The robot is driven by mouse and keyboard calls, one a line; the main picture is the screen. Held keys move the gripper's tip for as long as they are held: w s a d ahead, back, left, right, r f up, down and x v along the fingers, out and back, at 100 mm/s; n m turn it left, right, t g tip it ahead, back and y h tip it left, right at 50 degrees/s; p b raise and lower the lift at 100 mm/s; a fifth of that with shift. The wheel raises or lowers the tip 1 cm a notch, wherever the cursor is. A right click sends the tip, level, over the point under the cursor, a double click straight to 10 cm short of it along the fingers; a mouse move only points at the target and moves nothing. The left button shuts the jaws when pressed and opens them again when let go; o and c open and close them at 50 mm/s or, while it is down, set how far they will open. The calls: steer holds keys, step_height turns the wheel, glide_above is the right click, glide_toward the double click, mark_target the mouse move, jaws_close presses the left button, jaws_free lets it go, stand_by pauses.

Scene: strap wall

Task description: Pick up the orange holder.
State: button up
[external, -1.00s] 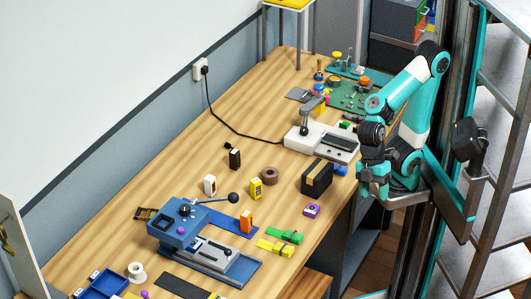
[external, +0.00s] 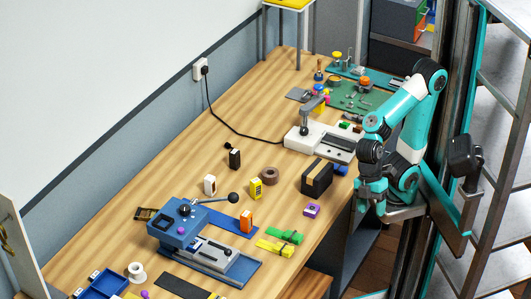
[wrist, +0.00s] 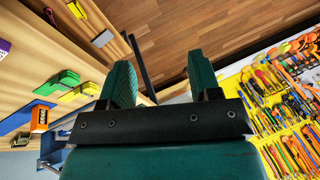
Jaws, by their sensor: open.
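The orange holder (external: 246,222) stands upright by the blue press (external: 180,225), on the right side of its blue base in the external view. In the wrist view the orange holder (wrist: 39,118) shows at the far left, its top toward the lower part of the picture. My gripper (external: 371,207) is off the table's right edge, well to the right of the holder and apart from it. In the wrist view my gripper (wrist: 160,85) has its two teal fingers spread with nothing between them.
Green (external: 285,236) and yellow (external: 274,248) clips lie just right of the holder. A yellow box (external: 256,189), a white box (external: 210,184), a brown roll (external: 270,176) and a black carton (external: 316,177) stand behind. A purple box (external: 312,211) sits near the table edge.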

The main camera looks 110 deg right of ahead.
steer(key=shift+o, duration=0.3)
step_height(320, 180, up, 4)
steer(key=n+t+h+p, duration=0.1)
steer(key=n+t+p, duration=0.15)
steer(key=p, duration=0.65)
glide_above(247, 212)
steer(key=s+d, duration=0.4)
steer(key=shift+m+t, duration=0.25)
steer(key=shift+t, duration=0.1)
steer(key=p+x, duration=0.1)
steer(key=x, duration=0.9)
steer(key=shift+a, duration=0.15)
steer(key=shift+p+x, duration=1.05)
steer(key=shift+x, duration=2)
steer(key=shift+c, duration=0.4)
steer(key=c, duration=1)
